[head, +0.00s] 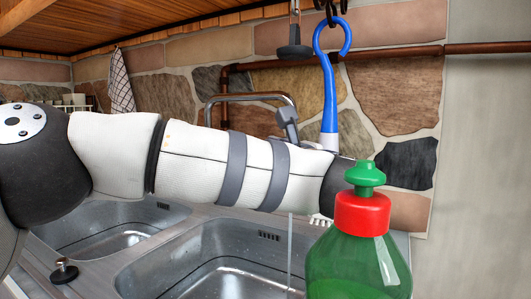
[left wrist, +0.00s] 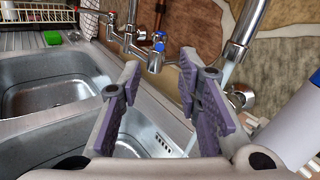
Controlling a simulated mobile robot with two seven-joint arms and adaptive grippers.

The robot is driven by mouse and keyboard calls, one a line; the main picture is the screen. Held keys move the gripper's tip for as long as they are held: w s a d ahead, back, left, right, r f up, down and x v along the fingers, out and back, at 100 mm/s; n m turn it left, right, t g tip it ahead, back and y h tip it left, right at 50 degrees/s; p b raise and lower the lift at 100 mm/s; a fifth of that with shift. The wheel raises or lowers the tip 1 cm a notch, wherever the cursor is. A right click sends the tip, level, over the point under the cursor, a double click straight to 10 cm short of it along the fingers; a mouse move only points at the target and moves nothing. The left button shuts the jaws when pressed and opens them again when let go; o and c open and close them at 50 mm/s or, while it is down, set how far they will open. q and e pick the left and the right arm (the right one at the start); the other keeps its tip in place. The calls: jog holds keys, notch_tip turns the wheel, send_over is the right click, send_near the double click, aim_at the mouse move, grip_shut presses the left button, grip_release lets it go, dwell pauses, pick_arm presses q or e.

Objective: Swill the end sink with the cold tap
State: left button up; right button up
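The right sink (head: 225,262) is a steel basin beside a left sink (head: 110,232). In the left wrist view the near basin (left wrist: 130,148) lies below my gripper. A thin stream of water (head: 290,245) falls into the right sink. The wrist view shows a chrome spout (left wrist: 242,40) with water below it. A tap with a blue mark (left wrist: 157,45) sits on the wall fitting, beyond the fingers. Another chrome knob (left wrist: 240,96) is right of them. My left gripper (left wrist: 158,112) is open and empty, its purple pads apart. In the head view it is hidden. My right gripper is out of view.
A green bottle with a red collar (head: 362,215) stands close in front at the right. A blue hook-handled tool (head: 327,85) hangs on the stone wall. A black plug (head: 64,272) sits left of the right sink.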

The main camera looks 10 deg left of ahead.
pick_arm(q)
jog(key=a+r+m+t+p, duration=0.1)
jog(key=r+m+t, duration=0.1)
jog(key=a+r+m+t+h, duration=0.1)
jog(key=r+m+t, duration=0.1)
jog(key=m, duration=0.1)
jog(key=a+r+m+t+h+p, duration=0.1)
jog(key=r+m+t, duration=0.1)
jog(key=shift+w+a+r+m+p, duration=0.2)
jog(key=shift+w+a+m+p, duration=0.1)
jog(key=shift+w+m, duration=0.1)
grip_shut()
jog(key=s+a+f+m+g+h+p, duration=0.1)
jog(key=s+a+f+m+h+p, duration=0.2)
jog(key=a+m+h, duration=0.5)
jog(key=s+a+f+m+g+h+p, duration=0.1)
jog(key=s+a+f+m+g+h, duration=0.25)
jog(key=m, duration=0.85)
jog(key=w+d+t+b, duration=0.1)
jog(key=w+d, duration=0.5)
jog(key=w, duration=0.6)
jog(key=shift+w+h+b, duration=0.25)
jog(key=shift+h+b, duration=0.1)
jog(key=shift+b, duration=0.3)
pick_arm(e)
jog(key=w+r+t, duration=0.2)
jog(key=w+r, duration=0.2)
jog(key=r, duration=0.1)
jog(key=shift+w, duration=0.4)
